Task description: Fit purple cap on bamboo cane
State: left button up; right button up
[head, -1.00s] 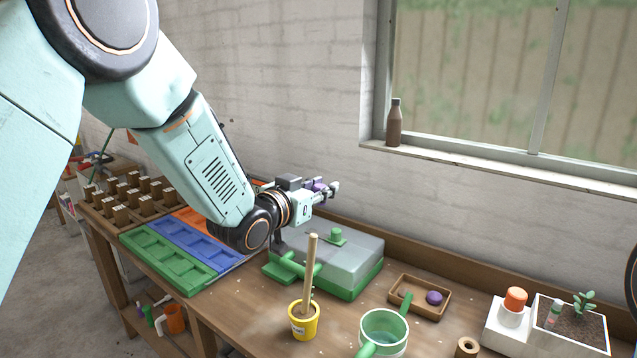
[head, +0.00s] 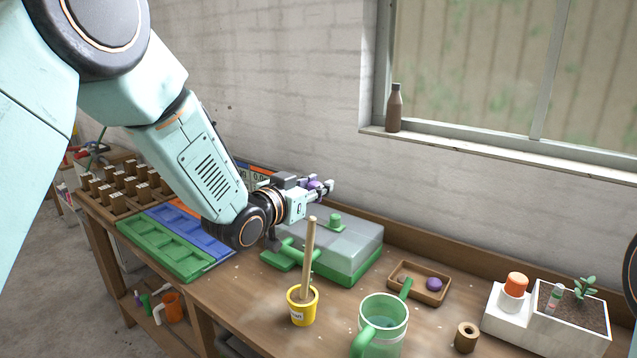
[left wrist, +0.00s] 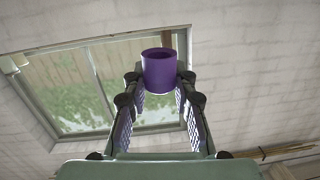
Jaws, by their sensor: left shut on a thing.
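My left gripper (head: 318,188) is raised above the back of the bench, pointing right, over the grey-lidded green box. It is shut on the purple cap (head: 313,184), which is partly hidden by the fingers. In the left wrist view the purple cap (left wrist: 159,70) is a short cup between the fingertips, its hollow end showing. The bamboo cane (head: 308,255) stands nearly upright in a yellow pot (head: 302,307) nearer the front of the bench, below the gripper in the picture. The cap and cane are apart. My right gripper is not in view.
A green box with grey lid (head: 345,240) stands behind the cane. A green watering can (head: 383,325) is right of the pot. A wooden tray (head: 418,290) holds a purple ball (head: 434,284). Coloured trays (head: 170,250) lie left. A white planter (head: 570,325) is right.

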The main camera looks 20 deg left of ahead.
pick_arm(q)
jog(key=shift+a+f, duration=0.25)
jog(key=shift+f, duration=0.4)
jog(key=shift+s+f+b, duration=0.1)
jog(key=shift+f+b, duration=0.2)
jog(key=shift+b, duration=0.15)
jog(key=shift+d+f, duration=0.1)
jog(key=shift+f, duration=0.2)
jog(key=shift+f+b, duration=0.2)
jog(key=shift+b, duration=0.15)
jog(key=shift+d, duration=0.4)
jog(key=shift+a, duration=0.35)
